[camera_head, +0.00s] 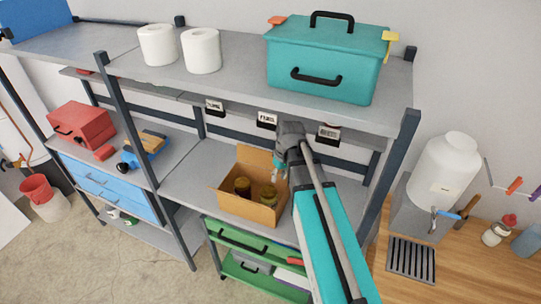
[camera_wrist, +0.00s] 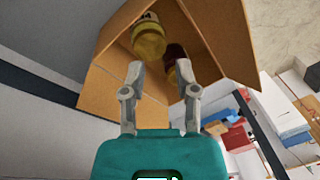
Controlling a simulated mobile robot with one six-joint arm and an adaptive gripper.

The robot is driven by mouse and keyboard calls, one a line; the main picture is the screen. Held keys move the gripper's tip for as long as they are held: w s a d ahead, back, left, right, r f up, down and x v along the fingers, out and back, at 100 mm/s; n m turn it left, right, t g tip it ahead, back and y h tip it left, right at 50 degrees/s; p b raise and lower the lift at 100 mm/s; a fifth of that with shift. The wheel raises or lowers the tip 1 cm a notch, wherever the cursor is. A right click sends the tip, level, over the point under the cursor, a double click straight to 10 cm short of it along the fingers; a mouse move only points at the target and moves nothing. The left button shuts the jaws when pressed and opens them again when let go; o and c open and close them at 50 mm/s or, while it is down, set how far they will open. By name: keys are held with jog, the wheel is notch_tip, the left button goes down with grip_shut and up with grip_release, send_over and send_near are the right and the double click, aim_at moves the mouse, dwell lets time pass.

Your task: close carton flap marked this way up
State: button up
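A brown cardboard carton (camera_head: 232,201) stands open on the middle shelf, with flaps raised or spread. Two jars with dark and yellowish contents (camera_head: 242,187) (camera_head: 268,194) stand inside. In the wrist view the carton (camera_wrist: 112,97) fills the upper middle, with a large flap (camera_wrist: 225,38) at right and a jar (camera_wrist: 149,40) inside. No "this way up" marking is readable. My gripper (camera_head: 281,169) is at the carton's right rear side, partly hidden by my arm. In the wrist view its fingers (camera_wrist: 160,72) are apart and empty, near the carton's edge; contact cannot be told.
The upper shelf board (camera_head: 230,85) with a teal toolbox (camera_head: 325,62) and paper rolls (camera_head: 201,50) overhangs the carton. A dark post (camera_head: 392,165) stands right of my arm. Bare shelf (camera_head: 190,180) lies left of the carton.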

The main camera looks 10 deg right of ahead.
aim_at(271, 159)
jog(key=w+d+r+n+y+p, duration=0.1)
jog(key=w+d+r+n+p, duration=0.1)
jog(key=w, duration=0.5)
jog(key=w+d+r+n+y+p, duration=0.2)
jog(key=w+d+r+n, duration=0.2)
jog(key=w, duration=0.4)
jog(key=shift+w+d+n+t, duration=0.25)
jog(key=shift+d+n+t, duration=0.05)
jog(key=shift+d+t, duration=0.1)
jog(key=shift+f, duration=0.15)
jog(key=b+x, duration=1.2)
jog(key=x, duration=0.1)
jog(key=shift+a+f+b, duration=0.15)
jog(key=shift+f+b, duration=0.1)
jog(key=shift+b, duration=0.05)
grip_shut()
